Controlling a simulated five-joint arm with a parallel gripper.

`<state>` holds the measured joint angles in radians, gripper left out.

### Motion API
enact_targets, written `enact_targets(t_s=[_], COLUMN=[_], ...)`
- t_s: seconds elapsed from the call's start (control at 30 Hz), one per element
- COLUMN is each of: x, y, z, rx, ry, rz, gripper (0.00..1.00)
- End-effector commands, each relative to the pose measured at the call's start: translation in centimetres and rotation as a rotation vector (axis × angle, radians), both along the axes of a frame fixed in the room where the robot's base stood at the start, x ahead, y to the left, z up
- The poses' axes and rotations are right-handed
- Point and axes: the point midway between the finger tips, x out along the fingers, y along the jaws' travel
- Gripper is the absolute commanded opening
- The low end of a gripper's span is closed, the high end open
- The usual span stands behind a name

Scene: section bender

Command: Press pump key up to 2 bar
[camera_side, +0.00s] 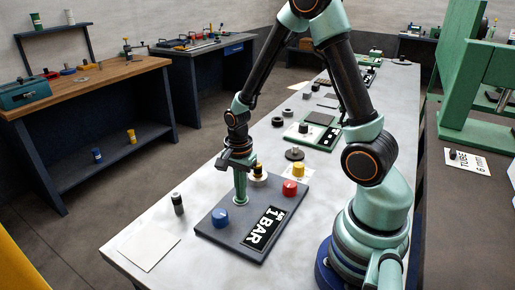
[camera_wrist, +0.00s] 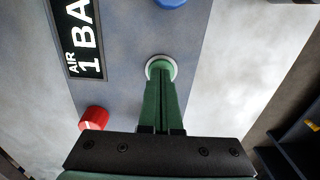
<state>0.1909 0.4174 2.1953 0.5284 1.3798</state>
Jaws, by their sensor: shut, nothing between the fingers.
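A dark grey panel (camera_side: 205,228) lies on the pale bench with a black display (camera_side: 264,228) reading "AIR 1 BAR"; the display also shows in the wrist view (camera_wrist: 80,38). My gripper (camera_side: 241,199) is shut and points straight down at the panel. In the wrist view its green fingers (camera_wrist: 160,75) end at a round green key with a pale ring (camera_wrist: 161,62). The fingertips cover part of this key; I cannot tell whether they touch it or how far it is down. No label on it is readable.
A blue knob (camera_side: 220,217) and a red knob (camera_side: 290,188) stand on the panel.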

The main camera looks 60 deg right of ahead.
Motion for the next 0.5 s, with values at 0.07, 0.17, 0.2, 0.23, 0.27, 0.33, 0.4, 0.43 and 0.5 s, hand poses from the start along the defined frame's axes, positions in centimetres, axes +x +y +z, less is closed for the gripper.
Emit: enact_targets(t_s=[0.07, 0.17, 0.2, 0.23, 0.27, 0.33, 0.4, 0.43, 0.5], x=[0.0, 0.0, 0.0, 0.0, 0.0, 0.0, -0.1, -0.1, -0.1], y=[0.0, 0.0, 0.0, 0.0, 0.0, 0.0, 0.0, 0.0, 0.0], z=[0.0, 0.0, 0.0, 0.0, 0.0, -0.2, -0.6, -0.9, -1.5], rx=[0.000, 0.000, 0.000, 0.000, 0.000, 0.000, 0.001, 0.001, 0.001], ry=[0.000, 0.000, 0.000, 0.000, 0.000, 0.001, 0.003, 0.004, 0.004], rz=[0.000, 0.000, 0.000, 0.000, 0.000, 0.000, 0.000, 0.000, 0.000], gripper=[0.00, 0.00, 0.00, 0.00, 0.00, 0.00, 0.00, 0.00, 0.00])
